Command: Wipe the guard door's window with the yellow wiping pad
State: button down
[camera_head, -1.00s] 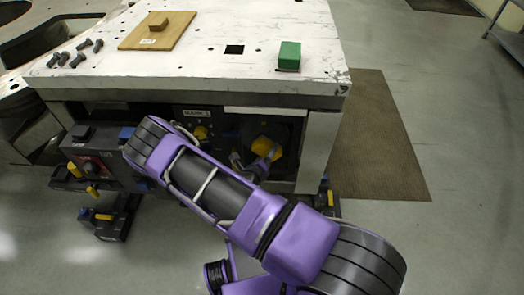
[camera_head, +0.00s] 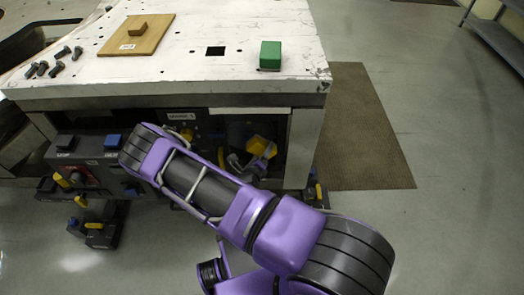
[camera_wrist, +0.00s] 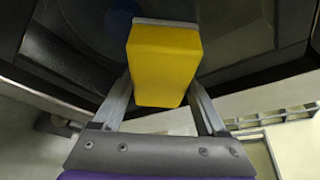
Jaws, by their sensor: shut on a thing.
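The yellow wiping pad (camera_wrist: 164,62) is a thick block with a pale far edge, held between the two fingers of my gripper (camera_wrist: 162,88). In the head view the pad (camera_head: 261,146) shows in the dark opening under the white table's front right part, with my gripper (camera_head: 252,160) partly hidden behind my arm. In the wrist view the pad lies in front of a dark, framed surface; I cannot tell whether they touch. I cannot clearly make out the guard door's window in this dark area, and my arm covers part of the front.
The white table (camera_head: 240,75) carries a green block (camera_head: 270,55), a wooden board (camera_head: 137,36) and several bolts. Dark units with yellow and blue parts (camera_head: 85,165) sit at the lower left front. A brown mat (camera_head: 360,130) and open floor lie to the right.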

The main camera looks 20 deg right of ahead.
jog(key=shift+s+d+r+h, duration=0.15)
jog(key=shift+s+d+h, duration=0.25)
jog(key=shift+d, duration=0.4)
jog(key=shift+s+a+p, duration=0.35)
jog(key=shift+s, duration=0.5)
jog(key=shift+s+a+p, duration=0.3)
jog(key=shift+s+a, duration=0.05)
jog(key=shift+s, duration=0.5)
jog(key=shift+s+a+p, duration=0.35)
jog(key=shift+s, duration=0.5)
jog(key=shift+s+a, duration=0.1)
jog(key=shift+a, duration=0.05)
jog(key=shift+s, duration=0.1)
jog(key=s, duration=0.1)
jog(key=s+a, duration=0.1)
jog(key=shift+s+p, duration=0.3)
jog(key=shift+s, duration=0.05)
